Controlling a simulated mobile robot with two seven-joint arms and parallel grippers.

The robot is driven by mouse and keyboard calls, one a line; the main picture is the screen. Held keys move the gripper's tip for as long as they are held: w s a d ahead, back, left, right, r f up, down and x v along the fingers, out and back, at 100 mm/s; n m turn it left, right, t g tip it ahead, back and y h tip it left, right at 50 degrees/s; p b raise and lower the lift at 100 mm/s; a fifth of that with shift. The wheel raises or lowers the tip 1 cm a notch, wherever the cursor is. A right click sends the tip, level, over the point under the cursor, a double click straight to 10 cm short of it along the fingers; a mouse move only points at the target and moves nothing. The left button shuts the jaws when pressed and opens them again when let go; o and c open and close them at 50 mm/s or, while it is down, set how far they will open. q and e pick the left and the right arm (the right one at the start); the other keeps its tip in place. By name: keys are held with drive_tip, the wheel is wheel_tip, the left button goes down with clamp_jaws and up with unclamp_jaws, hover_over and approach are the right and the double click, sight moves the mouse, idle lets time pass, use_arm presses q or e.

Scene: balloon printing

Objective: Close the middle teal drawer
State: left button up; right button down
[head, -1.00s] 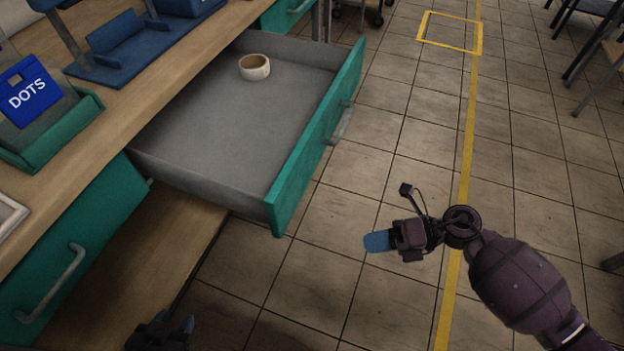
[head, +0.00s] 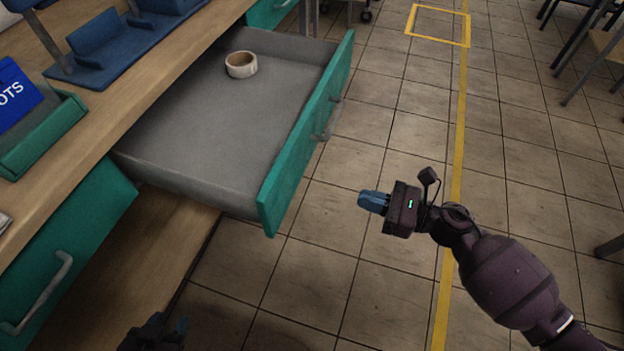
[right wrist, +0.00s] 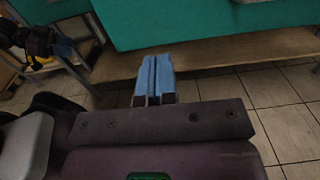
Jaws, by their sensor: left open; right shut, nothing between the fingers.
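The middle teal drawer (head: 285,165) is pulled out from the wooden workbench, with its grey inside showing. A roll of tape (head: 241,64) lies in it. The drawer's grey handle (head: 328,122) is on its outer face. My right gripper (head: 362,199) is shut and empty, to the right of the drawer front and apart from it. In the right wrist view its blue fingers (right wrist: 154,78) are together, below a teal front (right wrist: 190,22). My left gripper (head: 168,332) is at the bottom edge, left of and nearer than the drawer; only part of it shows.
Another teal drawer (head: 65,240) with a grey handle is at the left and looks shut. A green bin (head: 45,135) and a blue stand (head: 110,50) are on the bench top. Tiled floor right of the drawer is clear, with a yellow line (head: 460,140).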

sight(292, 177)
drive_tip(key=x, duration=1.2)
drive_tip(key=shift+w+a, duration=0.1)
drive_tip(key=shift+x, duration=0.85)
drive_tip(key=shift+a, duration=0.1)
